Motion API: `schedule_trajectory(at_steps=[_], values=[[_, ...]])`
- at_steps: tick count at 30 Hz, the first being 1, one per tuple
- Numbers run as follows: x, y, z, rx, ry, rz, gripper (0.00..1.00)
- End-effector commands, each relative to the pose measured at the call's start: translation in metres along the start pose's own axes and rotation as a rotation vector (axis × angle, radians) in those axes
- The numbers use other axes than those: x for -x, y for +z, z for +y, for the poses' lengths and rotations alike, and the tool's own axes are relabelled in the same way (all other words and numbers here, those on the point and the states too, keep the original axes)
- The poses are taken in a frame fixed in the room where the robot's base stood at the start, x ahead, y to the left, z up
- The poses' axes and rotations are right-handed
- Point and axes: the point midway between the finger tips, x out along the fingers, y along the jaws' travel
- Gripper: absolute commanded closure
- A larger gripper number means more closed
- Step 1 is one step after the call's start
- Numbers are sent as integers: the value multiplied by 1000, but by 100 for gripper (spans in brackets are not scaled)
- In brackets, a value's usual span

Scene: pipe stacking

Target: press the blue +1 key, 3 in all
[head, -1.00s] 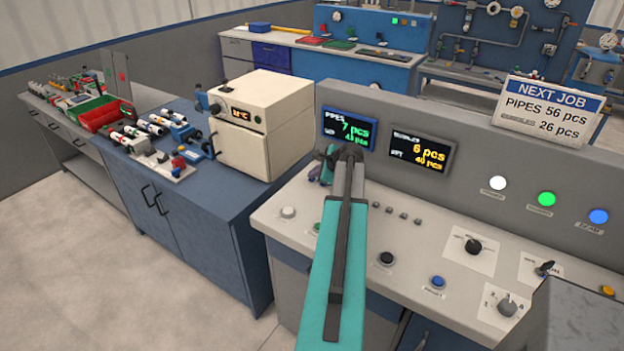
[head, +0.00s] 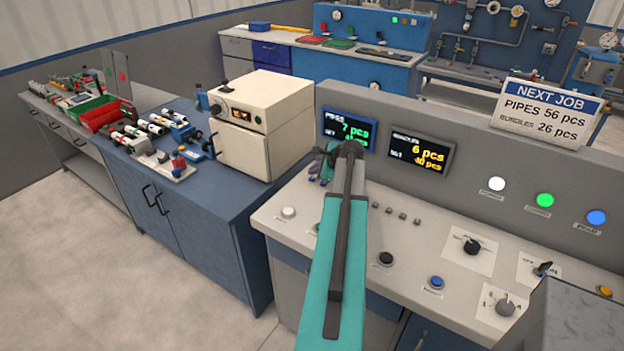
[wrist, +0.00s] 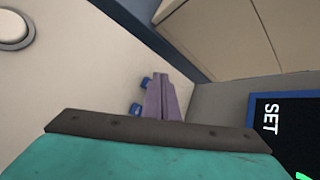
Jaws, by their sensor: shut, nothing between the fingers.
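Two small blue keys show in the wrist view, one (wrist: 147,83) close to my fingertips and one (wrist: 136,109) farther down; I cannot read which is +1. My gripper (wrist: 160,80) has its purple fingers shut and empty, beside the keys. I cannot tell whether the fingertips touch a key.
The bundles display (head: 419,152) reads 6 pcs. Several grey keys (head: 403,215) lie below it. A white button (head: 288,212), a black button (head: 386,258) and a blue button (head: 437,282) sit on the console. A cream oven (head: 262,122) stands left of the console.

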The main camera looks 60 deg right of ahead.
Motion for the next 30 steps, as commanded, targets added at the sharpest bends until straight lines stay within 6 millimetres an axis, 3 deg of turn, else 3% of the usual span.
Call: schedule_trajectory(at_steps=[30], values=[[35, 26, -26, 0, 0, 0, 100]])
